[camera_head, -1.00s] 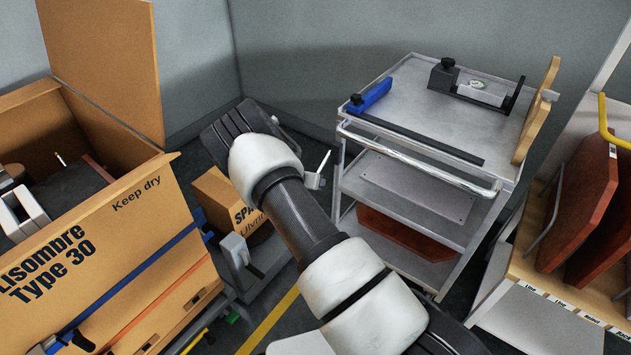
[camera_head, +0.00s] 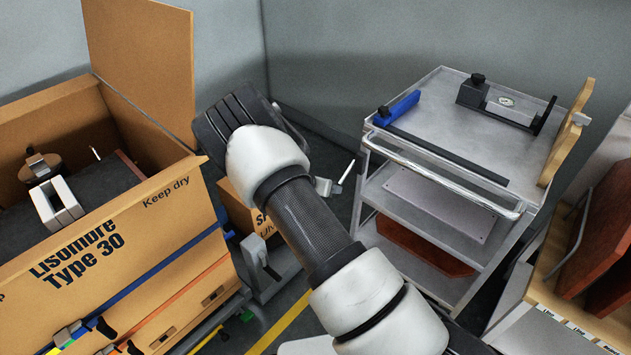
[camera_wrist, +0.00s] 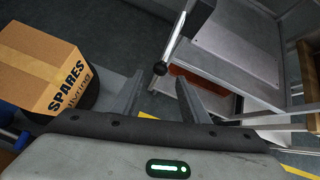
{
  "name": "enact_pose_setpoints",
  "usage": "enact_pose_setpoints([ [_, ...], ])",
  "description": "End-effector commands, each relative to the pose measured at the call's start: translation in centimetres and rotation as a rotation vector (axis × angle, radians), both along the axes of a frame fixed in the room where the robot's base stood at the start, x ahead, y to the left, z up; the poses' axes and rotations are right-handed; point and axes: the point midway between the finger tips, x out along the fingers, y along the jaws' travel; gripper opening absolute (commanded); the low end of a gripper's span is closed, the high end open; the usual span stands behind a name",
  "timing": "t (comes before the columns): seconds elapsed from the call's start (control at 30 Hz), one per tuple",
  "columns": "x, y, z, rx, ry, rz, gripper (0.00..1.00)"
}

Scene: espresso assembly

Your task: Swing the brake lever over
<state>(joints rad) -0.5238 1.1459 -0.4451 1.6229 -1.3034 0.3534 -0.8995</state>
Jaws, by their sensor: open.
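A thin pale lever with a black ball knob (camera_wrist: 160,68) shows in the wrist view, its rod running up and right. What seems the same pale rod (camera_head: 347,172) shows in the head view, left of the metal cart. My gripper (camera_wrist: 160,84) is open and empty, its two grey fingers apart. In the wrist view the knob lies between the fingertips. I cannot tell how far beyond them it is, and no contact shows. My arm hides most of my gripper in the head view.
The Spares box (camera_wrist: 45,68) is close on the left. A large open carton (camera_head: 150,235) fills the head view's left. Dark floor (camera_wrist: 125,30) is clear between box and cart.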

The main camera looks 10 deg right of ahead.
Motion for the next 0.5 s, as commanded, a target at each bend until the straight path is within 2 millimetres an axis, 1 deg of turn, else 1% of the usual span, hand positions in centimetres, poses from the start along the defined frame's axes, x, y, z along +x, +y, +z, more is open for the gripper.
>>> enact_pose_setpoints([
  [0.03,-0.6,0.8,1.3,0.0,0.0,0.003,0.41],
  [0.2,-2.6,2.8,3.9,0.001,0.0,0.002,0.41],
  [0.37,-3.8,4.2,5.7,0.001,-0.001,0.001,0.41],
  [0.5,-4.4,4.8,6.3,0.0,0.0,0.001,0.41],
])
